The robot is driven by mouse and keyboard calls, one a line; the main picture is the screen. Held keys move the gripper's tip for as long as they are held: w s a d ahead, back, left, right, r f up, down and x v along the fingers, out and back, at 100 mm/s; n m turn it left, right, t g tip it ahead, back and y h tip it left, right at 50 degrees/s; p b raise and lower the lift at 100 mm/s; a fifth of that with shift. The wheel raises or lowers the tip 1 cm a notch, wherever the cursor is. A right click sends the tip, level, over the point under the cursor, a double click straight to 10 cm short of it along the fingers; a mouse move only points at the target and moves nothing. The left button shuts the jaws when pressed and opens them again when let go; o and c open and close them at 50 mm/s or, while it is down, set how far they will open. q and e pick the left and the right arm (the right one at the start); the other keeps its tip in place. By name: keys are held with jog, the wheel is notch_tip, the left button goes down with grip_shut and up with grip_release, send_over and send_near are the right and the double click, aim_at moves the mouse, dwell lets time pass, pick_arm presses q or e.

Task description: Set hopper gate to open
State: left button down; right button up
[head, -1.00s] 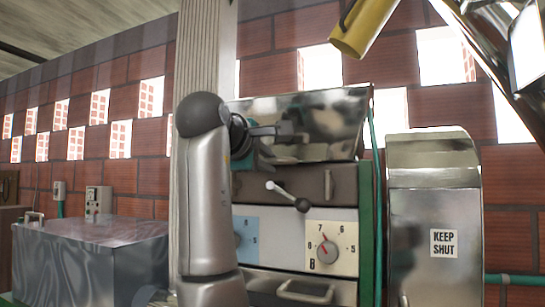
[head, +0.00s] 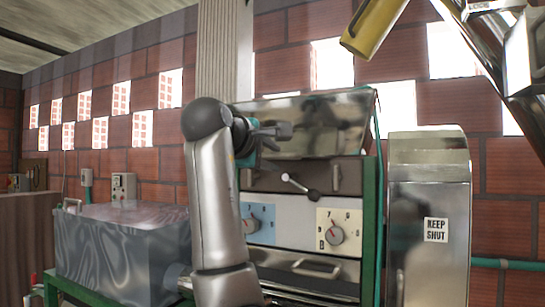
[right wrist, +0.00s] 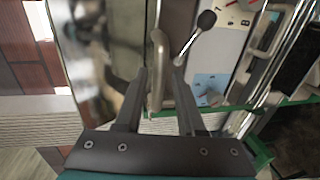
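The machine has a shiny hopper (head: 345,125) on top and a grey-brown gate panel (head: 352,172) below it, with upright handles. One bar handle (right wrist: 157,50) shows in the right wrist view. A lever (head: 299,186) with a black knob crosses the panel's lower edge; its knob (right wrist: 206,20) also shows in the right wrist view. My right gripper (head: 284,131) is in front of the hopper, above the lever. In the right wrist view my right gripper (right wrist: 158,80) is open, and the bar handle appears between its fingers, without clear contact. My left gripper is not in view.
Below the panel are a blue dial plate, a white dial plate (head: 348,217) and a drawer handle (head: 316,269). A metal cabinet marked KEEP SHUT (head: 425,175) stands at right. A shiny tank (head: 125,250) stands at left. A yellow tube (head: 375,25) hangs above.

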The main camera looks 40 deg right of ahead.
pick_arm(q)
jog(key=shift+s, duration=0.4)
pick_arm(e)
jog(key=shift+o, duration=0.4)
jog(key=shift+d, duration=0.15)
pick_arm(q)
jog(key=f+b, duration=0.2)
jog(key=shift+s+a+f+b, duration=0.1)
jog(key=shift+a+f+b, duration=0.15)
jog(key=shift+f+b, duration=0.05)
pick_arm(e)
jog(key=v, duration=1.5)
jog(key=shift+s, duration=0.1)
